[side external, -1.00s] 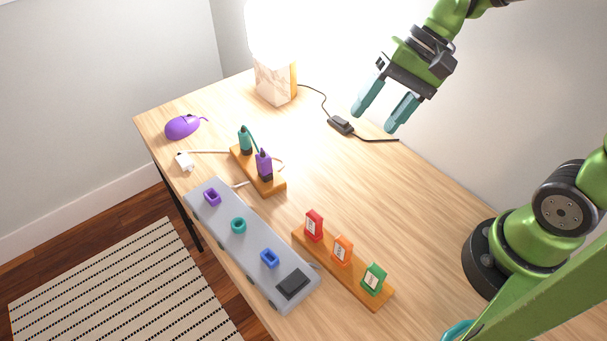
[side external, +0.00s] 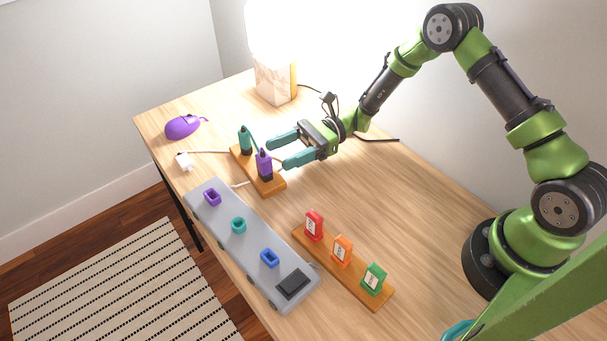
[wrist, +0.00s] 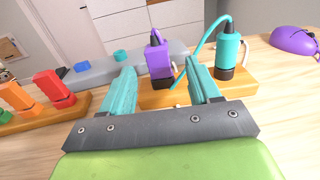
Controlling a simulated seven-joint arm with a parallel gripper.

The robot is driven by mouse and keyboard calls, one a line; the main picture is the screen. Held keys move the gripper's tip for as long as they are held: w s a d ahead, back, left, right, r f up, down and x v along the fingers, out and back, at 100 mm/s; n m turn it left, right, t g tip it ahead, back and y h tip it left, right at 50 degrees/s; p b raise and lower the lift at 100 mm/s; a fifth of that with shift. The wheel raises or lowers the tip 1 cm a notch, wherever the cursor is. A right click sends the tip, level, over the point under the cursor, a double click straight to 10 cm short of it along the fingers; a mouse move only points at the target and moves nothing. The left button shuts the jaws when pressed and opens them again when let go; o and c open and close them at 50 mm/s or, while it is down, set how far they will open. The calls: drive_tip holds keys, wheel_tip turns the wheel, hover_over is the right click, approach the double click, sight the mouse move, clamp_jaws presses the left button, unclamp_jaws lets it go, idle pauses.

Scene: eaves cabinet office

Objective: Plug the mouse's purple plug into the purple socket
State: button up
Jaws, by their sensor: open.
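The purple plug (side external: 264,163) stands upright at the near end of a small wooden holder (side external: 275,187). It also shows in the wrist view (wrist: 159,60), ahead of my fingertips and between them. The purple socket (side external: 212,197) is a raised ring at the far end of the grey power strip (side external: 293,265). The purple mouse (side external: 183,126) lies at the table's far left corner, and it shows at the right in the wrist view (wrist: 294,41). My gripper (side external: 277,151) is open and empty, reaching low toward the purple plug, with a finger on either side of its line.
A teal plug (side external: 245,141) stands beside the purple one on the holder. The strip also has a teal socket (side external: 238,225) and a blue socket (side external: 269,258). A rack with red, orange and green tagged pieces (side external: 342,250) stands to the right. A lit lamp (side external: 275,80) stands behind.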

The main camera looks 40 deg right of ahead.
sight(259, 165)
drive_tip(key=a, duration=0.7)
drive_tip(key=shift+w+a, duration=0.15)
drive_tip(key=shift+w, duration=0.05)
drive_tip(key=c, duration=1)
drive_tip(key=shift+c, duration=0.2)
drive_tip(key=shift+r, duration=0.1)
